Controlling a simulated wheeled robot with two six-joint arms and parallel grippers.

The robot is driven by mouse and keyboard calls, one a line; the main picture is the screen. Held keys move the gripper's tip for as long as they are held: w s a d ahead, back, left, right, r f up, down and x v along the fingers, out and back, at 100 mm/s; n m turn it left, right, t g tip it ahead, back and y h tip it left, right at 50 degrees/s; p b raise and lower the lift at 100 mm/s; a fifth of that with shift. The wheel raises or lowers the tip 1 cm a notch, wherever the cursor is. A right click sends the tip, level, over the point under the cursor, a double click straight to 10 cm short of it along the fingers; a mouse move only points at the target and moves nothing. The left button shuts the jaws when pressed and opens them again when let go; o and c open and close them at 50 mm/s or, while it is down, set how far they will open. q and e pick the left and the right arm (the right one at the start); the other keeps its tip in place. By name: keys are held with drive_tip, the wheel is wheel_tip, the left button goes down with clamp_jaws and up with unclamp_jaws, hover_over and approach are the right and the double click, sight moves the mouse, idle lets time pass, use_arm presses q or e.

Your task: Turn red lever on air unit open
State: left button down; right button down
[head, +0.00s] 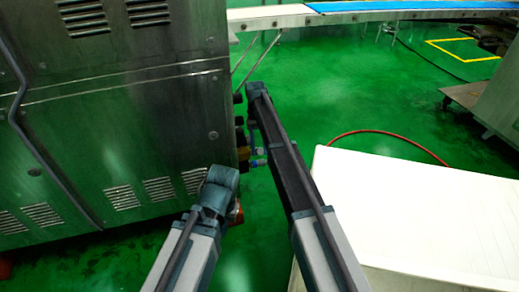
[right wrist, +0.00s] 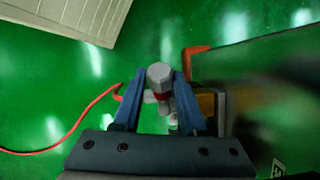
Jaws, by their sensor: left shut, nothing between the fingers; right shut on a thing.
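The air unit (head: 241,140) is a small dark and brass-coloured fitting on the right edge of the steel machine. In the right wrist view, a pale grey fitting with a faceted round top (right wrist: 158,72) stands between my right gripper's blue fingers (right wrist: 158,100). The gripper is shut on part of it. A small red bit (right wrist: 173,122) shows below the top; the rest of the lever is hidden. In the head view my right gripper (head: 256,150) is beside the unit, largely hidden by its arm. My left gripper (head: 222,180) is shut and empty, low by the machine; its fingers are unclear.
The steel machine (head: 130,110) fills the left. A large white box (head: 420,220) stands at the right. A red hose (right wrist: 75,128) runs over the green floor towards the unit. A conveyor (head: 370,12) crosses the back.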

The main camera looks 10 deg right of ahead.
drive_tip(key=shift+c, duration=2.3)
unclamp_jaws()
drive_tip(key=p+v, duration=1.3)
drive_tip(key=shift+w+r, duration=0.15)
drive_tip(key=shift+r, duration=0.25)
drive_tip(key=shift+a, duration=0.1)
